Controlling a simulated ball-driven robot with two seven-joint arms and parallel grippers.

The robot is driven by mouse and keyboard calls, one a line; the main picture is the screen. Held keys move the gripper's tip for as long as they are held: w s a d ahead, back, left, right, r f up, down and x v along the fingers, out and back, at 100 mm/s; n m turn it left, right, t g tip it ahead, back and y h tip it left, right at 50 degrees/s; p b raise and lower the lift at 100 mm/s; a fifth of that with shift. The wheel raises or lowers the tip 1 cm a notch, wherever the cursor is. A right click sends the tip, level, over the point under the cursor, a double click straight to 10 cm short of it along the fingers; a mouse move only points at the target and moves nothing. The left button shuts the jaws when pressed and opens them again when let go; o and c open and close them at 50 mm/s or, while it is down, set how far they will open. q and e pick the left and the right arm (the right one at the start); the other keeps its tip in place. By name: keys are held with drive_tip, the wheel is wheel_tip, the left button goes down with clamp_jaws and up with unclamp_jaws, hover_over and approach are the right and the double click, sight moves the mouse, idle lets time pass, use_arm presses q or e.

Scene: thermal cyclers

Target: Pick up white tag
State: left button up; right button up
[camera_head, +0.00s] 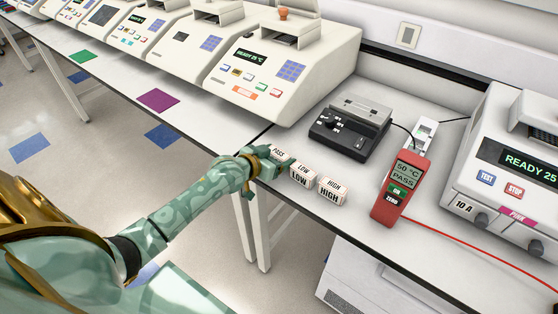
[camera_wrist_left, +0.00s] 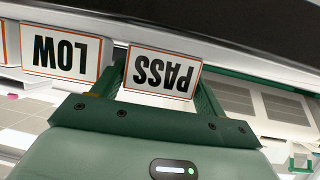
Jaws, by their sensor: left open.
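Three white tags with black letters and thin orange edging stand in a row at the bench's front edge: PASS (camera_head: 279,152), LOW (camera_head: 302,176) and HIGH (camera_head: 332,191). My left gripper (camera_head: 270,163) is at the PASS tag and partly covers it. In the left wrist view, the PASS tag (camera_wrist_left: 163,73) appears upside down between the open fingers of my left gripper (camera_wrist_left: 160,84), slightly tilted in the picture. The LOW tag (camera_wrist_left: 61,54) stands just outside the left finger. Whether the fingers touch the PASS tag cannot be told. My right gripper is not in view.
A red handheld meter (camera_head: 399,190) reading 50 °C PASS stands right of the tags. A black-and-grey device (camera_head: 350,128) sits behind them. Several thermal cyclers line the bench, one (camera_head: 285,75) reading READY 25 °C. A purple mat (camera_head: 158,99) lies on the bench at left.

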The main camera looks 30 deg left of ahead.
use_arm(q)
drive_tip(key=shift+w+f, duration=0.15)
drive_tip(key=shift+w, duration=0.2)
drive_tip(key=shift+s, duration=0.1)
drive_tip(key=c, duration=0.6)
drive_tip(key=shift+c, duration=0.2)
